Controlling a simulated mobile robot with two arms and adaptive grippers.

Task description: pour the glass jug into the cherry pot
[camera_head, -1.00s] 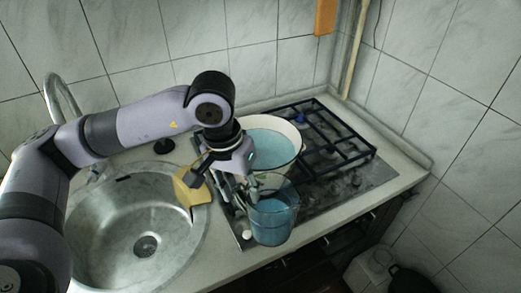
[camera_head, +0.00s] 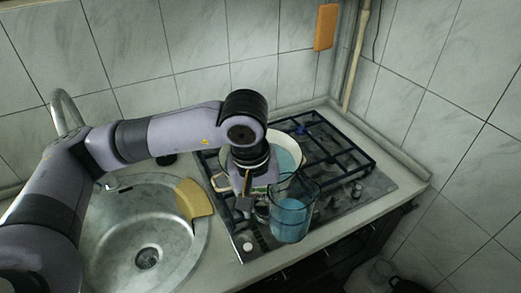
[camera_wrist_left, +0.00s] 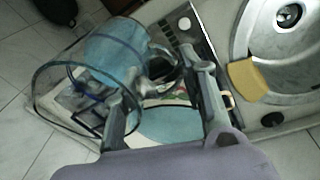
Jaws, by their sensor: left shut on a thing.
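The glass jug (camera_head: 291,212) is clear and holds blue liquid. It looks roughly upright, in front of the cherry pot and above the hob's front edge. My left gripper (camera_head: 252,200) is shut on the jug's handle, at the jug's left side. In the left wrist view the jug (camera_wrist_left: 112,55) lies beyond the fingers (camera_wrist_left: 163,88). The cherry pot (camera_head: 297,144) is pale enamel, stands on the hob and has blue liquid inside. My arm hides its middle. In the wrist view its liquid (camera_wrist_left: 170,125) shows between the fingers. My right gripper is not in view.
A metal sink (camera_head: 135,245) is on the left, with a yellow object (camera_head: 194,200) at its right rim. The hob's black grate (camera_head: 335,150) lies right of the pot. Tiled walls (camera_head: 440,110) close the back and right. A pipe (camera_head: 355,60) runs up the corner.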

